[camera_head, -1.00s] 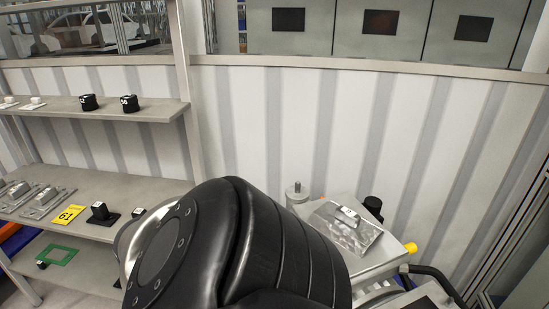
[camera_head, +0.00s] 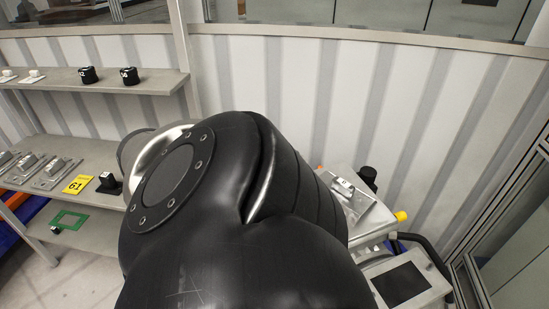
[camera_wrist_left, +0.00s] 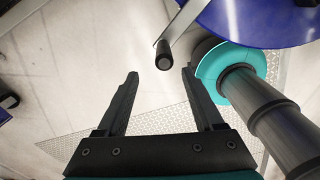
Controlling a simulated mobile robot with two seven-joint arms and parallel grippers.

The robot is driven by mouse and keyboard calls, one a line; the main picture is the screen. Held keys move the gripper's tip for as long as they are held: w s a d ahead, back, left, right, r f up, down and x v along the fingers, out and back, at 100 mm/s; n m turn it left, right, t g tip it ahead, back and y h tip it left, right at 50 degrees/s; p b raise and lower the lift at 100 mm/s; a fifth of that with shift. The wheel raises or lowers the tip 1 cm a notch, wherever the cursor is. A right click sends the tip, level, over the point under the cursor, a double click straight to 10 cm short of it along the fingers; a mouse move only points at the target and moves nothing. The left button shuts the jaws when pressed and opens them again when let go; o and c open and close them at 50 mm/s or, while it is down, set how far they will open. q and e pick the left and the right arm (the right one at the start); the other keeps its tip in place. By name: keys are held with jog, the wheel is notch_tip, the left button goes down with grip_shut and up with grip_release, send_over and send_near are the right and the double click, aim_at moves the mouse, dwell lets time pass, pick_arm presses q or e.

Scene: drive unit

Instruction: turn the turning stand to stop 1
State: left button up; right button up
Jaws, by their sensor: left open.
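In the left wrist view, a round blue disc (camera_wrist_left: 262,22), seemingly part of the turning stand, is cut off at the top right. A grey bar (camera_wrist_left: 182,27) reaches out from under its left side and ends in a dark round tip. My left gripper (camera_wrist_left: 160,73) is open, its two black fingers pointing toward the bar. The bar's tip shows between the fingertips in the picture; whether it is between them in depth, I cannot tell. No stop marks show. In the head view my own black arm hides much of the middle, and neither gripper shows.
In the head view, shelves (camera_head: 100,87) with small black parts stand at the left, with a yellow sign (camera_head: 78,185). A grey bench unit (camera_head: 372,218) with a yellow knob is at the right. In the wrist view, a teal ring and dark column (camera_wrist_left: 258,102) stand right of the fingers.

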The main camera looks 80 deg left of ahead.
pick_arm(q)
notch_tip(320, 180, up, 5)
jog(key=shift+f+p, duration=0.2)
jog(key=shift+p, duration=0.55)
